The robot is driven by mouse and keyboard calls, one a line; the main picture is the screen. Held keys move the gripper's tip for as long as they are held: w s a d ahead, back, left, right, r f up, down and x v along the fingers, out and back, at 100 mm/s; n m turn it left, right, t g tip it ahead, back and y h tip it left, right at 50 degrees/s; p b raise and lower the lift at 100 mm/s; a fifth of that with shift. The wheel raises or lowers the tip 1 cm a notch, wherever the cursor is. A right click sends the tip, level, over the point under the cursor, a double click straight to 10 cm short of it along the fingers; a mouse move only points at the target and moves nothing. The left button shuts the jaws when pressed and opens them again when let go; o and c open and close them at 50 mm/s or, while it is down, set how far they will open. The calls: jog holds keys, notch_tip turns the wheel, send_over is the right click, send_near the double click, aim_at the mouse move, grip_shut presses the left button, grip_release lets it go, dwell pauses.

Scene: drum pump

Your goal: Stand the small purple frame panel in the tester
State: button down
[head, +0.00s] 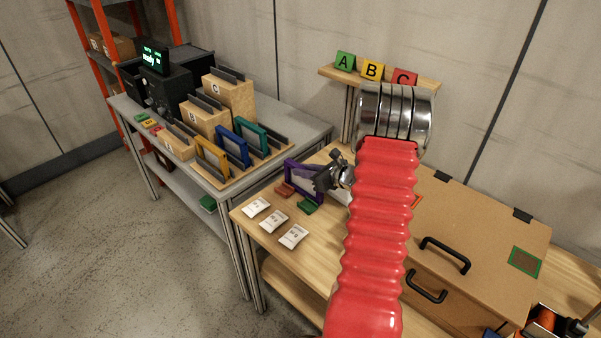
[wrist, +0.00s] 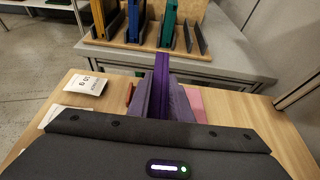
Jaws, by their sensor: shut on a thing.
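The small purple frame panel (head: 290,170) is upright over the near wooden table, partly hidden behind my gripper (head: 326,179). My gripper is shut on it by its right side. In the wrist view the purple panel (wrist: 161,68) shows edge-on, standing up between the jaws of my gripper (wrist: 163,104). Whether its lower edge touches the table cannot be told. A black device with a lit green display (head: 154,58), which looks like the tester, stands on the grey table at the back left.
Yellow (head: 212,157), blue (head: 233,147) and green (head: 251,136) frames stand in a slotted rack on the grey table. Wooden blocks marked with letters (head: 205,117) stand behind them. White cards (head: 274,221) lie at the table's left. A brown box with handles (head: 470,225) fills the right.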

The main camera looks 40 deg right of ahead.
jog(key=c, duration=1.6)
grip_release()
jog(key=v, duration=1.2)
jog(key=shift+r, duration=0.1)
